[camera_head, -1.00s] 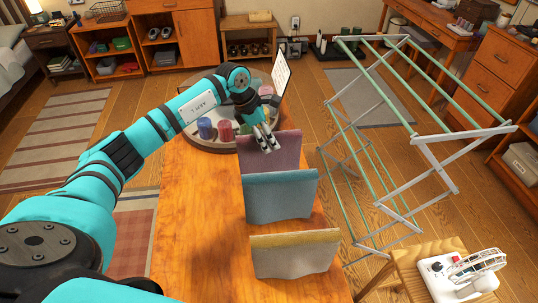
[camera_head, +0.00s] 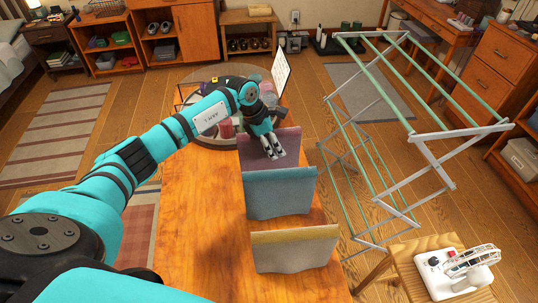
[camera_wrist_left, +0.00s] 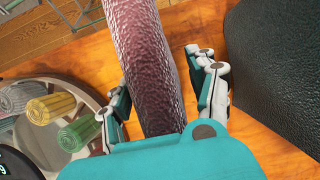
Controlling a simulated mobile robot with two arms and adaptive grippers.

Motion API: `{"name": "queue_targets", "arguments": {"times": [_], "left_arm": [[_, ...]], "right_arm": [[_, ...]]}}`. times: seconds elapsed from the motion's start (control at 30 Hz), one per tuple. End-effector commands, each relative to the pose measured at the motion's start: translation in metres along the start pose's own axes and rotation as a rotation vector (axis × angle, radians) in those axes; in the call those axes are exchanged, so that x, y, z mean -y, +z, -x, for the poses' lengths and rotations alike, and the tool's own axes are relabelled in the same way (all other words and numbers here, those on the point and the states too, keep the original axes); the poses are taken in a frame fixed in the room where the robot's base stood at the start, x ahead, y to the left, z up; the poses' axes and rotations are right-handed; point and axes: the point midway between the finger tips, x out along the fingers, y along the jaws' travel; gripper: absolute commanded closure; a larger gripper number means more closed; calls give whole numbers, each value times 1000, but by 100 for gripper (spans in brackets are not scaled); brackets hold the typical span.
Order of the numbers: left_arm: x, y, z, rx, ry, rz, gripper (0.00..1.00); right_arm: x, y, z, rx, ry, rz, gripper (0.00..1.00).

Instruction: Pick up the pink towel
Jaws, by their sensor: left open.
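The pink towel (camera_head: 258,150) stands upright on the wooden table, farthest back in a row of three towels. In the left wrist view the pink towel (camera_wrist_left: 145,60) runs between the two fingers of my left gripper (camera_wrist_left: 163,100), with a gap on the right side. My left gripper (camera_head: 273,153) is open at the towel's upper edge in the head view. A blue towel (camera_head: 281,194) stands in front of it, and a grey towel with a yellow top edge (camera_head: 294,250) stands nearest. My right gripper is not in view.
A round tray (camera_wrist_left: 75,82) with coloured rolls lies close beside the pink towel. A metal drying rack (camera_head: 440,137) stands on the floor to the right. The table's left part (camera_head: 200,220) is clear.

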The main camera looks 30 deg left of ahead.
Motion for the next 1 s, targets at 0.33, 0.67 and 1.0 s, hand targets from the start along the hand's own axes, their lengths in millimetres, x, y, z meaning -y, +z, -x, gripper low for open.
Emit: {"name": "queue_targets", "arguments": {"times": [0.33, 0.67, 1.0], "left_arm": [[0, -1, -2, 0, 1, 0, 41], [0, -1, -2, 0, 0, 0, 60], [0, -1, -2, 0, 0, 0, 100]], "right_arm": [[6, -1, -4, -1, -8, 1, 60], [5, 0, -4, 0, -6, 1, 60], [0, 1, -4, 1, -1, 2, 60]]}}
